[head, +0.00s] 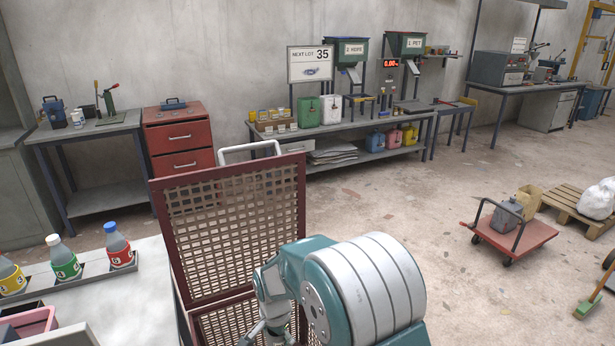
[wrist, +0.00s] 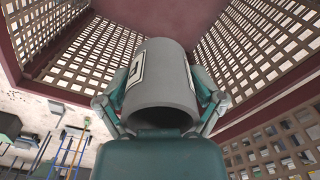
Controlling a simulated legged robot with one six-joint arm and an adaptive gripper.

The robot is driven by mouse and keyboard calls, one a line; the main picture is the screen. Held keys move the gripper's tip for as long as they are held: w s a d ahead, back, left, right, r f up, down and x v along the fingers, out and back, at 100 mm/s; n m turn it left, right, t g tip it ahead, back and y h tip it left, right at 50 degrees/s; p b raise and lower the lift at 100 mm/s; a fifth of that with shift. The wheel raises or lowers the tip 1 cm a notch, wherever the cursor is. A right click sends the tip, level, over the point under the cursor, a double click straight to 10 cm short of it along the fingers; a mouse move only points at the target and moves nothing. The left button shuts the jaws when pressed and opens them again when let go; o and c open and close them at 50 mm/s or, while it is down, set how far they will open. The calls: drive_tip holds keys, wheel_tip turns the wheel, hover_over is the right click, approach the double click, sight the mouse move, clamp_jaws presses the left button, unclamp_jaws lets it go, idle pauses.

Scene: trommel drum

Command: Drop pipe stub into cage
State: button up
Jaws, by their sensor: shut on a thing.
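The pipe stub is a short, thick grey tube (wrist: 160,80) with pale label patches, its open dark end facing the wrist camera. My gripper (wrist: 162,92) is shut on it, with a finger on each side. The cage (head: 237,225) has dark red frames and mesh walls and stands at the lower middle of the head view. In the wrist view, cage mesh (wrist: 65,35) lies beyond the stub on both sides, with a plain reddish panel between. My arm covers part of the cage in the head view. The stub cannot be made out there.
A pale table (head: 115,290) at the left holds a rack of bottles with coloured labels (head: 65,262). A red drawer cabinet (head: 180,140) and a long workbench (head: 350,127) stand along the wall. A red cart (head: 515,240) is at the right. The middle floor is mostly clear.

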drive_tip(key=shift+f, duration=1.2)
drive_tip(key=o, duration=0.8)
wheel_tip(320, 180, up, 12)
drive_tip(key=shift+w+f, duration=0.1)
drive_tip(key=shift+f, duration=0.1)
drive_tip(key=shift+r, duration=0.15)
